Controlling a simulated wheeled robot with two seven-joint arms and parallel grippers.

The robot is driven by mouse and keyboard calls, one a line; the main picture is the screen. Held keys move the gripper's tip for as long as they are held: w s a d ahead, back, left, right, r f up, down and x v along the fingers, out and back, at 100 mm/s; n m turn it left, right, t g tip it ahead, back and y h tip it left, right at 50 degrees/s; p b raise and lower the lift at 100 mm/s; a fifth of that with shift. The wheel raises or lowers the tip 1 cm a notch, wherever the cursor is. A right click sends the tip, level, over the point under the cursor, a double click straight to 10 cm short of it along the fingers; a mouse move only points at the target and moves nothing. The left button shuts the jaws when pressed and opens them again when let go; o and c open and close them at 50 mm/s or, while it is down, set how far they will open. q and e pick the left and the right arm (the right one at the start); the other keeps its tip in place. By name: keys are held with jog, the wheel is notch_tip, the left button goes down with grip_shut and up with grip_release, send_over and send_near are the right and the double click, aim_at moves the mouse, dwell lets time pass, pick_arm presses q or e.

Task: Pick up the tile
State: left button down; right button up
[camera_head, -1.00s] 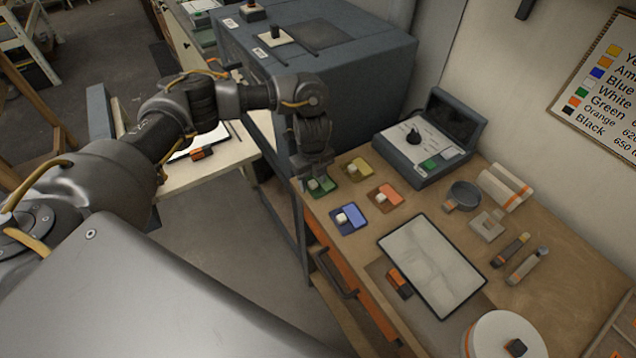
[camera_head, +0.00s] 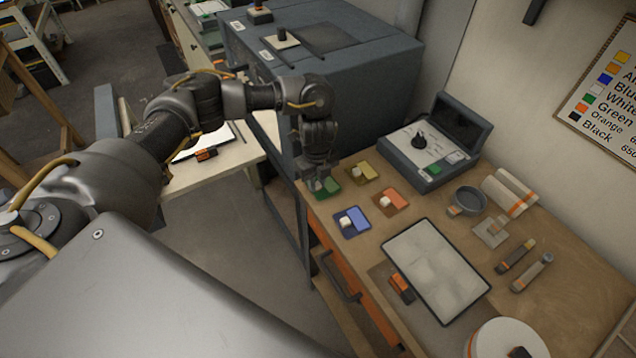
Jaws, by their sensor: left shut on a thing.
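My left gripper (camera_head: 321,184) reaches down at the far left corner of the workbench and is shut on the green tile (camera_head: 331,190). Its fingers hide most of that tile's small knob. I cannot tell whether the tile is clear of the bench. A yellow tile (camera_head: 367,170), an orange-red tile (camera_head: 395,200) and a blue tile (camera_head: 357,216) lie close by, each with a small white block on it. My right gripper is out of view.
A grey control box (camera_head: 410,160) stands behind the tiles, near the large grey kiln-like cabinet (camera_head: 370,65). A bowl (camera_head: 470,198), rolls and tools lie to the right. The bench's left edge is close to my gripper.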

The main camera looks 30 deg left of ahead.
pick_arm(q)
jog(key=shift+w+r, duration=0.1)
jog(key=shift+r, duration=0.35)
jog(key=s+d+r+b, duration=0.3)
jog(key=s+r, duration=0.8)
jog(key=s, duration=0.3)
jog(key=shift+r, duration=0.35)
jog(key=shift+r, duration=0.1)
notch_tip(320, 180, up, 3)
jog(key=p, duration=0.2)
jog(key=shift+p, duration=0.4)
jog(key=shift+w, duration=0.1)
